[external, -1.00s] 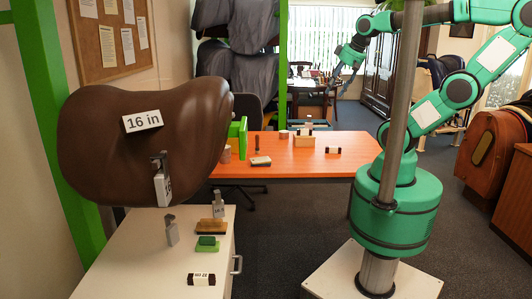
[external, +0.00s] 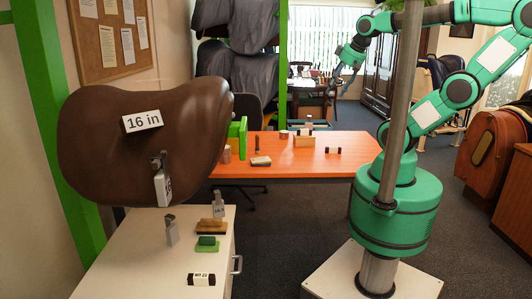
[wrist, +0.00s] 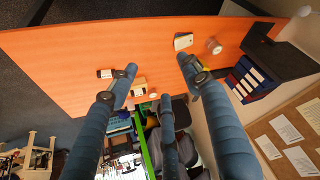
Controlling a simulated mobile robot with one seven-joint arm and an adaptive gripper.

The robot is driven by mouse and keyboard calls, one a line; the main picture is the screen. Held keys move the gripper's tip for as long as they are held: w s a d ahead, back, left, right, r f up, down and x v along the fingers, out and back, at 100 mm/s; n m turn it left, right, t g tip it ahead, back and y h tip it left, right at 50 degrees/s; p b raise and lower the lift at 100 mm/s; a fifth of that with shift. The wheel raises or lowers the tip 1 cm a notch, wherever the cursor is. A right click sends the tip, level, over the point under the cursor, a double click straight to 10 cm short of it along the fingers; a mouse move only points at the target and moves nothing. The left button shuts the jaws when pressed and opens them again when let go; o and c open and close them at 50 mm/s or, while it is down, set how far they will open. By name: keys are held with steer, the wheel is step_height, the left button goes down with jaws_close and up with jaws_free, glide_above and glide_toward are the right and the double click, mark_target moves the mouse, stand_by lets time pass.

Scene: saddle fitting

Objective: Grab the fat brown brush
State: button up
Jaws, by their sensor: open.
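A brown block-shaped brush (external: 212,225) lies on the white cabinet top in the external view, behind a green block-shaped brush (external: 207,244). I do not make it out in the wrist view. My gripper (external: 345,76) is raised above the far side of the orange table, well away from the brown brush. In the wrist view its blue fingers (wrist: 157,68) are spread apart with nothing between them.
The orange table (external: 300,168) holds a wooden box (external: 304,140), a pale block (external: 261,161) and small items. A big brown saddle (external: 95,150) overhangs the white cabinet (external: 150,265). Metal tools with tags (external: 171,232) stand near the brush.

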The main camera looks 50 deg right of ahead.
stand_by(0.4)
steer(key=shift+c, duration=0.9)
steer(key=shift+w+r, duration=0.1)
steer(key=w+d+r+m+g+p, duration=0.2)
steer(key=w+p, duration=0.5)
steer(key=w, duration=2.3)
steer(key=w+d+f+g+p, duration=0.1)
steer(key=w+f+p, duration=0.1)
steer(key=w+f, duration=0.9)
steer(key=w+d+f+g+p, duration=0.1)
steer(key=w+f+g+p, duration=0.1)
steer(key=w+f, duration=0.9)
step_height(320, 180, down, 4)
steer(key=shift+d+f+g+p, duration=0.2)
steer(key=shift+d+g+p, duration=0.1)
steer(key=shift+p, duration=0.4)
